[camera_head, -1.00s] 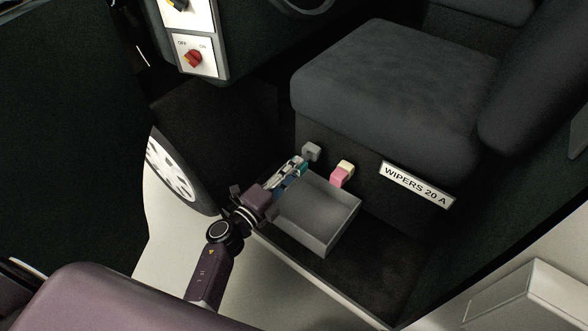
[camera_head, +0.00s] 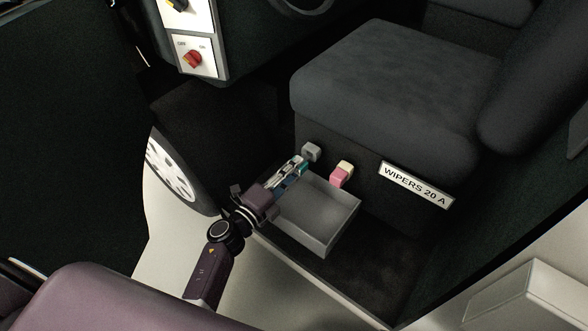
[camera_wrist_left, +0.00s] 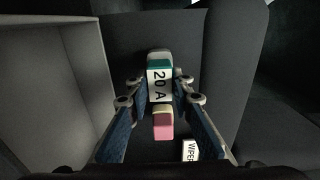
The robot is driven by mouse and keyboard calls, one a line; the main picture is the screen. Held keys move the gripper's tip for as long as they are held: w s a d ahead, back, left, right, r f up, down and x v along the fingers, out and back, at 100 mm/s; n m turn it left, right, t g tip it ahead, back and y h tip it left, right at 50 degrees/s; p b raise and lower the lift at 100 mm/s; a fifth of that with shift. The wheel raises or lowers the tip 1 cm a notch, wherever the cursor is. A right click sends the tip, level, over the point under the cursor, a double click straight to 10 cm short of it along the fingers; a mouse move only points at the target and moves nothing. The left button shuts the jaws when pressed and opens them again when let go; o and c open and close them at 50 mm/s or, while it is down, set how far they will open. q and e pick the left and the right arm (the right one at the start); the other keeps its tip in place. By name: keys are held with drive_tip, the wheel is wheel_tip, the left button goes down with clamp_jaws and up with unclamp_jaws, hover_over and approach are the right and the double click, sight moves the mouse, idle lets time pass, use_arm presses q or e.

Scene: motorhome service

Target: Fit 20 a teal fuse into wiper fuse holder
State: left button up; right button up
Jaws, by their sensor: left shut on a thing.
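My left gripper (camera_head: 291,176) reaches in from the left, over a grey tray, and is shut on a teal fuse (camera_head: 304,168). In the left wrist view the teal fuse (camera_wrist_left: 160,70) sits between the two fingers, its white "20 A" label facing the camera. A grey holder (camera_head: 311,151) on the dark seat base is just beyond the fuse; it also shows in the left wrist view (camera_wrist_left: 159,55), right behind the teal end. I cannot tell whether they touch. A pink and cream block (camera_head: 341,175) is on the seat base to the right. My right gripper is out of view.
The grey open tray (camera_head: 337,232) lies under the gripper, against the seat base. A "WIPERS 20 A" sign (camera_head: 417,185) is right of the pink block. The seat cushion (camera_head: 393,85) overhangs above. A red switch on a panel (camera_head: 194,58) is at upper left.

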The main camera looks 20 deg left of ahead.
use_arm(q)
drive_tip(key=shift+w, duration=0.2)
drive_tip(key=shift+x, duration=1.25)
drive_tip(key=shift+w, duration=0.1)
drive_tip(key=o, duration=1.1)
drive_tip(key=shift+d, duration=0.1)
drive_tip(key=v, duration=1.2)
